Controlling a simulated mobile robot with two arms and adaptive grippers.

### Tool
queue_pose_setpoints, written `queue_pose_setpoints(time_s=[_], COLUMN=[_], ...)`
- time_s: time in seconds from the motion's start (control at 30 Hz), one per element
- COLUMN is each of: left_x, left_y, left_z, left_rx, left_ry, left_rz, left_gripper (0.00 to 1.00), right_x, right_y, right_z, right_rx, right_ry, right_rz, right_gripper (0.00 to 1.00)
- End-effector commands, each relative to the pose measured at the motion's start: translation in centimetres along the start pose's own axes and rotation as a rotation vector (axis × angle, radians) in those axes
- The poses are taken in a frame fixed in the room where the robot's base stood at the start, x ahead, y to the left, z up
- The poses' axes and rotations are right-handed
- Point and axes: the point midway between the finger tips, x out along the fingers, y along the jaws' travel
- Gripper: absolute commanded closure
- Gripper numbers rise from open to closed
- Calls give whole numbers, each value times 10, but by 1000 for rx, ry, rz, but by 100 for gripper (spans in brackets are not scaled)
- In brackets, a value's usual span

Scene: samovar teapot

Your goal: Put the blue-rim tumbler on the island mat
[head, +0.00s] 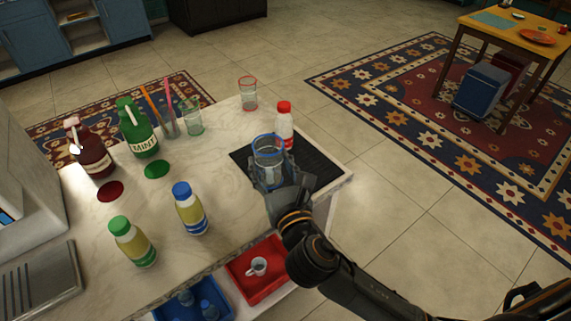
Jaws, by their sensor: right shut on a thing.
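The blue-rim tumbler (267,148) is clear glass and upright in the head view. My right gripper (270,177) is shut around its lower part. The tumbler shows over the dark island mat (318,170), near the mat's left part. The gripper hides the tumbler's base, so I cannot tell whether it touches the mat.
A red-capped white bottle (284,124) stands right behind the tumbler. A red-rim tumbler (248,93) stands at the island's far end. A blue-capped bottle (189,208) and a green-capped bottle (132,241) stand left. The mat's right part is clear.

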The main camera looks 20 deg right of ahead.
Motion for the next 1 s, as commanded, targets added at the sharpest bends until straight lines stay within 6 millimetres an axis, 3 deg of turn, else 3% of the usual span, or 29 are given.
queue_pose_setpoints(time_s=[0.2,0.4,0.63,0.83,1.0], left_x=[2,10,14,24,24], left_y=[8,18,16,12,10], left_z=[-1,-3,-3,-2,-2], left_rx=[1,3,4,3,1], left_ry=[2,5,6,7,7], left_rz=[10,21,19,14,12], left_gripper=[60,60,60,60,60], right_x=[43,64,75,78,78], right_y=[-33,-48,-55,-57,-57], right_z=[-28,-63,-78,-108,-112], right_rx=[-3,0,1,3,2], right_ry=[1,0,-2,2,-2], right_rz=[-4,-3,-2,-1,-1], right_gripper=[80,80,80,80,80])
